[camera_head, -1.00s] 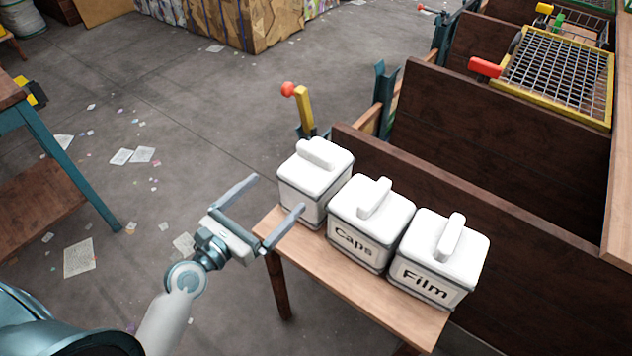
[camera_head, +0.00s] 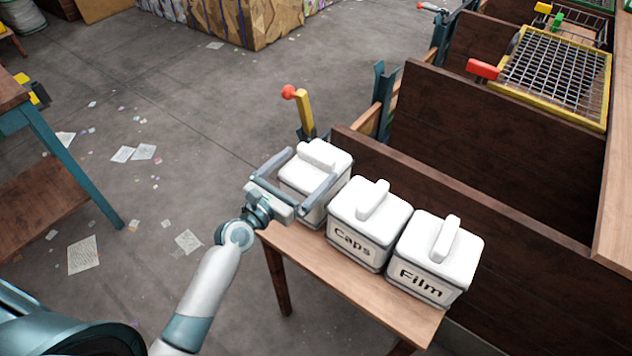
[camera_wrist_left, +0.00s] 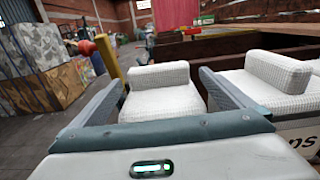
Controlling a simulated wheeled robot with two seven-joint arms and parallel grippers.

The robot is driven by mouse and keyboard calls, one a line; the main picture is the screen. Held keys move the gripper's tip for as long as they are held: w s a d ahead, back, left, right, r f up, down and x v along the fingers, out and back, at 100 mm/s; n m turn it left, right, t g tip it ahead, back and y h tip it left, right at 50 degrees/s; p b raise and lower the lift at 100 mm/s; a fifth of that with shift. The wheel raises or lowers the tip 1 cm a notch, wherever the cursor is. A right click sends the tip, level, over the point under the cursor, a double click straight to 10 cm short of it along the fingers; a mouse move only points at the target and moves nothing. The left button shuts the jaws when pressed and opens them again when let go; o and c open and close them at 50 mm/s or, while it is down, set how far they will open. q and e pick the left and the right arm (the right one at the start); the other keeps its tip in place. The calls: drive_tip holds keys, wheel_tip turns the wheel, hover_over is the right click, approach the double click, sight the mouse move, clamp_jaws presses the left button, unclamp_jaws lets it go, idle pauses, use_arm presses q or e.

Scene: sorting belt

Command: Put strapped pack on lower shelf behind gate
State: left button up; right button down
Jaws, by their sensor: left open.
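No pack with visible straps can be clearly told apart among the smaller objects, and no shelf behind a gate is plain to see. Three white lidded canisters with bar handles stand in a row on a narrow wooden bench (camera_head: 400,325): an end one (camera_head: 298,180) with no label visible, one marked Caps (camera_head: 352,238), and one marked Film (camera_head: 425,278). My left gripper (camera_head: 310,166) is open, with its fingers on either side of the end canister's top; its handle also shows between them in the left wrist view (camera_wrist_left: 160,76). Contact cannot be told. My right gripper is out of view.
A yellow lever with a red knob (camera_head: 303,110) stands just behind the end canister. Dark wooden panels (camera_head: 500,130) and a yellow-framed mesh (camera_head: 555,75) are at right. A teal-legged table (camera_head: 58,150) is at left. Open floor with papers lies between.

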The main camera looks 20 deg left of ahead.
sight(312, 158)
use_arm(q)
drive_tip(key=shift+w+d+r, duration=0.1)
drive_tip(key=shift+w+r, duration=0.1)
drive_tip(key=shift+w, duration=0.25)
drive_tip(key=p+x, duration=0.1)
drive_tip(key=x, duration=0.2)
drive_tip(key=shift+w+r, duration=0.1)
drive_tip(key=shift+w+d+p, duration=0.1)
drive_tip(key=shift+w+p, duration=0.2)
drive_tip(key=shift+w, duration=0.25)
drive_tip(key=c, duration=1.7)
drive_tip(key=shift+c, duration=1.4)
drive_tip(key=shift+r, duration=0.1)
